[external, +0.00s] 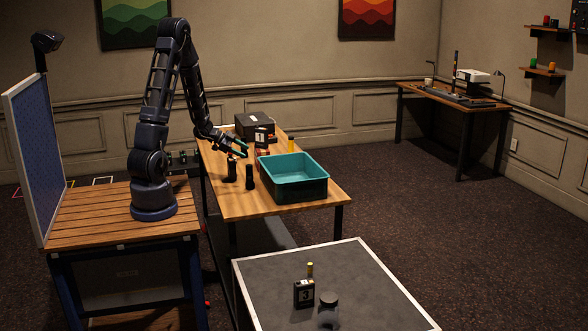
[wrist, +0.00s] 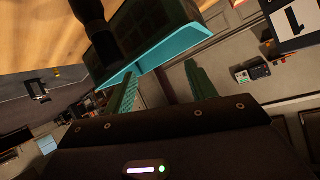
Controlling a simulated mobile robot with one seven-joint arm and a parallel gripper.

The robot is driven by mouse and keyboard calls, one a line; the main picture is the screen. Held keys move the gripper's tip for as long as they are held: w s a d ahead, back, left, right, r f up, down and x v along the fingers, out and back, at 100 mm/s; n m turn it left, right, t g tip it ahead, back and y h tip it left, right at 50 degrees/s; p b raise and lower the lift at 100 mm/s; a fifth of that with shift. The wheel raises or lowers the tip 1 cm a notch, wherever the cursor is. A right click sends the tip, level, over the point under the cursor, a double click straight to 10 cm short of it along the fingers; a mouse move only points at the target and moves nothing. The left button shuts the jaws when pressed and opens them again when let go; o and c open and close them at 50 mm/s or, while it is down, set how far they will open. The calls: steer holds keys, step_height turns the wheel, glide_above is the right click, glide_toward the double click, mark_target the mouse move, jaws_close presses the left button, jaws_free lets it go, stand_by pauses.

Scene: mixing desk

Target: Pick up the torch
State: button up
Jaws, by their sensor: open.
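Two dark upright objects stand near the front left edge of the wooden table: a black one with a wider top (external: 231,168) and a slim black cylinder (external: 249,178). Either could be the torch; I cannot tell which for certain. A dark rounded object (wrist: 88,10) at the top left of the wrist view may be one of them. My gripper (external: 241,148) has teal fingers and hangs over the table, just above and behind these dark objects. In the wrist view my gripper (wrist: 163,70) is open, with nothing between its fingers.
A black block marked 1 (external: 261,138), a yellow item (external: 291,145) and a dark case (external: 254,123) stand behind. The table's front strip (external: 240,206) is clear.

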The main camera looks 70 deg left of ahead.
mark_target(249, 165)
steer(key=s+d+f+t+h, duration=0.2)
steer(key=s+f+h, duration=0.25)
steer(key=s, duration=0.25)
steer(key=shift+h, duration=0.25)
steer(key=shift+x, duration=5.25)
steer(key=shift+w+a+r, duration=0.15)
steer(key=shift+r, duration=0.05)
steer(key=shift+c, duration=0.5)
jaws_close()
